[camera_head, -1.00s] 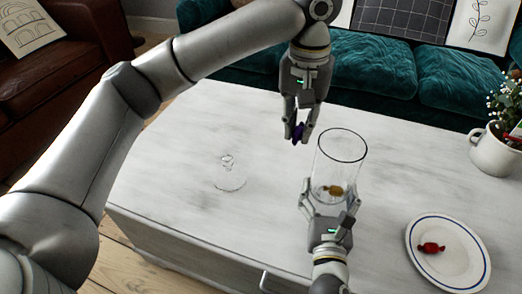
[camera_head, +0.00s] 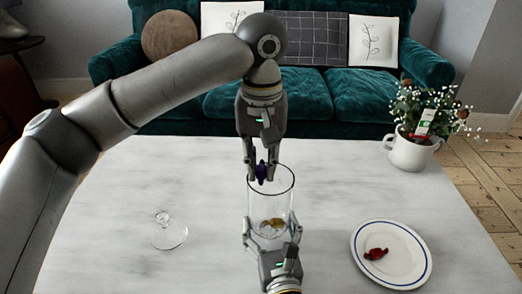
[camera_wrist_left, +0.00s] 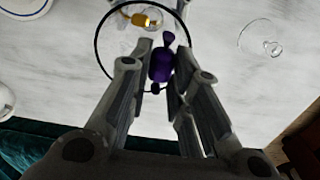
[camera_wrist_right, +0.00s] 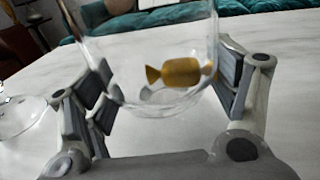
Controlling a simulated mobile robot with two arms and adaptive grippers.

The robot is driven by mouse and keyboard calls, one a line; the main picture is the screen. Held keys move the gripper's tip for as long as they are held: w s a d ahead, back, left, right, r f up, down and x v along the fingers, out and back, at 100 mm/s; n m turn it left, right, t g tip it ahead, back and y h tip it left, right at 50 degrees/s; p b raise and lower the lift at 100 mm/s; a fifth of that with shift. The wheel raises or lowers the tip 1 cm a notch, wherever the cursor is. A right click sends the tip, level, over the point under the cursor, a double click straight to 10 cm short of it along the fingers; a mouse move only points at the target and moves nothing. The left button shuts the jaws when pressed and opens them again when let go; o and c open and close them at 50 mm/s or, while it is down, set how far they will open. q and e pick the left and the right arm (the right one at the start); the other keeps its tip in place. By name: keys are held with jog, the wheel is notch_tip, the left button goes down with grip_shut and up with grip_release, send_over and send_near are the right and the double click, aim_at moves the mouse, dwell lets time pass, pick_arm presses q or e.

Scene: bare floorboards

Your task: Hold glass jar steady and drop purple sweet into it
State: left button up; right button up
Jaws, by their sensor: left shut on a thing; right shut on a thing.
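The purple sweet (camera_head: 262,172) is pinched between the fingertips of my left gripper (camera_head: 261,176), just at the far rim of the jar's mouth in the head view. In the left wrist view the sweet (camera_wrist_left: 161,64) shows against the jar's dark rim. The glass jar (camera_head: 271,200) stands upright on the table, open at the top, with a gold sweet (camera_head: 272,223) at its bottom. My right gripper (camera_head: 271,240) is shut around the jar's lower part from the near side. In the right wrist view its fingers flank the glass, with the gold sweet (camera_wrist_right: 178,73) inside.
A clear glass lid (camera_head: 169,234) lies left of the jar on the white table (camera_head: 110,220). A blue-rimmed plate (camera_head: 409,268) with a red sweet (camera_head: 376,254) is on the right. A potted plant (camera_head: 411,152) stands at the back right, before a teal sofa (camera_head: 300,95).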

pick_arm(q)
jog(key=shift+f, duration=0.2)
jog(key=o, duration=0.8)
jog(key=shift+c, duration=0.2)
notch_tip(320, 180, up, 12)
dwell(0.4)
